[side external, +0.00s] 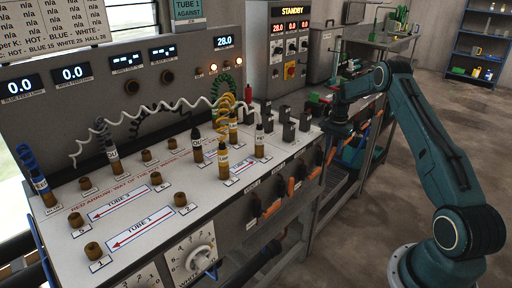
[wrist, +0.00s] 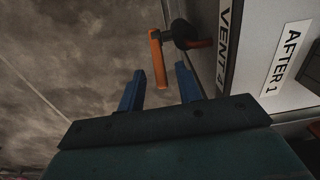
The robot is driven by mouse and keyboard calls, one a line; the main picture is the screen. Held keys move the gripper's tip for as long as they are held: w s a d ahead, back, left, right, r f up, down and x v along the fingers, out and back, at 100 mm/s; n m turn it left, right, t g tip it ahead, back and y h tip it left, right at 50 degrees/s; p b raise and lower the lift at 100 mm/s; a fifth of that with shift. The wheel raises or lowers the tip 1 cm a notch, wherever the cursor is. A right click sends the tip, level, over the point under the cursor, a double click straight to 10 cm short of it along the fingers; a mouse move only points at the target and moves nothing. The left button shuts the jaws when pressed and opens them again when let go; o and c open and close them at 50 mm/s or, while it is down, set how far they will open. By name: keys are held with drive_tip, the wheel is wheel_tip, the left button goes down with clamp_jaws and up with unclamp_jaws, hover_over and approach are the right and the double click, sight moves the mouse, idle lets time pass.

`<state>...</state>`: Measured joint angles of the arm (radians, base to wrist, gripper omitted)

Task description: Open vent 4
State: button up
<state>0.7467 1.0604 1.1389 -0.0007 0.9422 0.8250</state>
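The vent 4 handle (wrist: 157,60) is an orange lever on a dark pivot, beside the "VENT 4" label (wrist: 229,40) on the panel. In the wrist view, my gripper (wrist: 160,70) is open, with two blue fingers apart. The lever's free end shows in the gap between the fingertips, with space on both sides; I cannot tell how deep it sits between them. In the side view, my gripper (side external: 336,128) is at the far right end of the bench front, and its fingers are too small to make out there.
Several other orange handles (side external: 270,208) line the bench front (side external: 235,235). The sloped top carries brown sockets, plugs and coiled cables (side external: 227,110). An "AFTER 1" label (wrist: 286,57) is on the panel right of the lever. The concrete floor (side external: 365,225) in front is open.

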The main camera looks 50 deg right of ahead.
drive_tip(key=shift+f, duration=0.5)
clamp_jaws()
